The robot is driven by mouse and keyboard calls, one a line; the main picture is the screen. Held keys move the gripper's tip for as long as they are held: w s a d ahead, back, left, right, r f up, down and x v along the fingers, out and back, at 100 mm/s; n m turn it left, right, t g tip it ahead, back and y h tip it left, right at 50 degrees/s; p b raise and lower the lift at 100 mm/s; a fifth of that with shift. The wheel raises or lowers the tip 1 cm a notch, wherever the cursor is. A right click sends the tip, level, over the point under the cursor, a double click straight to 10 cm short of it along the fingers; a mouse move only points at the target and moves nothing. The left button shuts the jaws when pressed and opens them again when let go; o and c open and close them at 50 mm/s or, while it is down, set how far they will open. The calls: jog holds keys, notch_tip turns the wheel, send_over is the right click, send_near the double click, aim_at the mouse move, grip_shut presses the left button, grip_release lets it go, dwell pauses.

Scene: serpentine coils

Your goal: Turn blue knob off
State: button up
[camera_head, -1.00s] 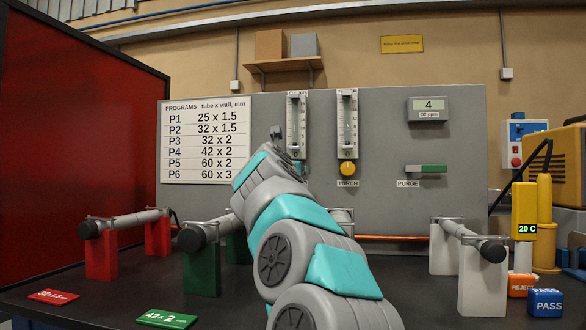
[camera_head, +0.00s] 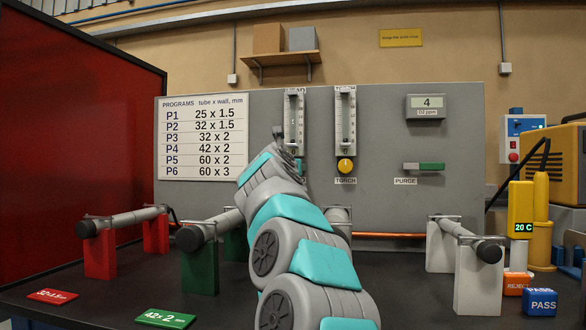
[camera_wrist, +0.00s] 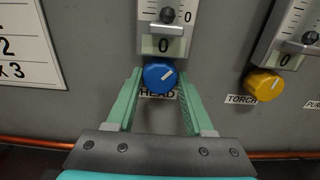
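The blue knob (camera_wrist: 160,76) sits on the grey panel below a flow gauge (camera_wrist: 165,28), above a label reading HEAD. Its white mark points up and to the right. In the wrist view my gripper (camera_wrist: 161,84) is open, with one green finger on each side of the knob. I cannot tell whether the fingers touch it. In the head view the knob is mostly hidden behind my arm and gripper (camera_head: 281,140).
A yellow TORCH knob (camera_wrist: 264,84) is to the right under a second gauge (camera_head: 345,122). Further right is the PURGE switch (camera_head: 424,166). The programs chart (camera_head: 205,138) is on the left of the panel. Tubes on red, green and white stands fill the table below.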

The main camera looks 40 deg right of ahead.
grip_shut()
jog(key=shift+r+n, duration=0.1)
jog(key=shift+n, duration=0.2)
jog(key=shift+n+p, duration=2.8)
jog(key=shift+n, duration=0.2)
jog(key=o, duration=0.5)
grip_release()
jog(key=shift+s, duration=0.1)
